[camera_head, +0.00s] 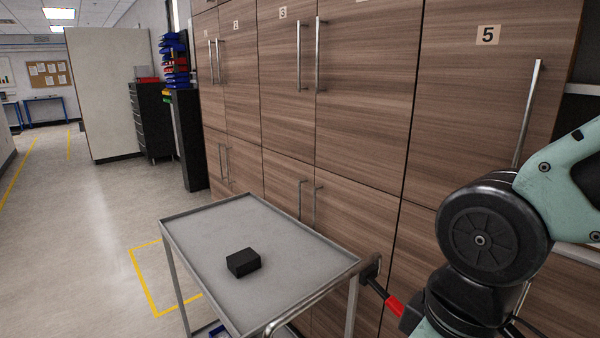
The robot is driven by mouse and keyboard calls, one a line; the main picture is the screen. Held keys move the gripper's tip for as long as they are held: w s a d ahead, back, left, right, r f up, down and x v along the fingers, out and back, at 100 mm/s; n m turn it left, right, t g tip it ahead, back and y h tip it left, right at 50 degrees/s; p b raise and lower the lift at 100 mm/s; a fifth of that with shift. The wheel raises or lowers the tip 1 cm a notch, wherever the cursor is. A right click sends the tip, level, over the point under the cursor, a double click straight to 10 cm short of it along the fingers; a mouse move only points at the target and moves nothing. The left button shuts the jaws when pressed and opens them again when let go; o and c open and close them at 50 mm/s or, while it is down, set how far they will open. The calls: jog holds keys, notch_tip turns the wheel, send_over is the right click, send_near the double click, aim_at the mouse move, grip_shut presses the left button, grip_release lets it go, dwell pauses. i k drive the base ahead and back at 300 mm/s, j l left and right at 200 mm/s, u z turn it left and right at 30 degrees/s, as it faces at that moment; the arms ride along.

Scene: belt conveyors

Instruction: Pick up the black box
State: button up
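The black box (243,263) is a small dark block. It lies flat on the grey top of a metal trolley (215,230), left of the middle of the head view, with nothing touching it but the trolley. My gripper (371,269) appears as a dark end piece beyond a red section, at the lower right of the view. It is beside the trolley's right corner, well apart from the box. Its fingers are too small and dark to tell whether they are open or shut.
The trolley top has a low raised rim and is otherwise bare. A metal handle (312,301) runs along its near right edge. Tall wooden cabinets (350,110) with bar handles stand close behind it. Open floor (90,230) with yellow lines lies to the left.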

aim_at(242, 261)
jog(key=i+j+z, duration=0.1)
jog(key=j, duration=0.25)
jog(key=i+j, duration=0.25)
jog(key=i+j+z, duration=0.15)
jog(key=j, duration=0.3)
jog(key=i+j, duration=0.2)
jog(key=j, duration=0.15)
jog(key=i+j+z, duration=0.15)
jog(key=j, duration=0.2)
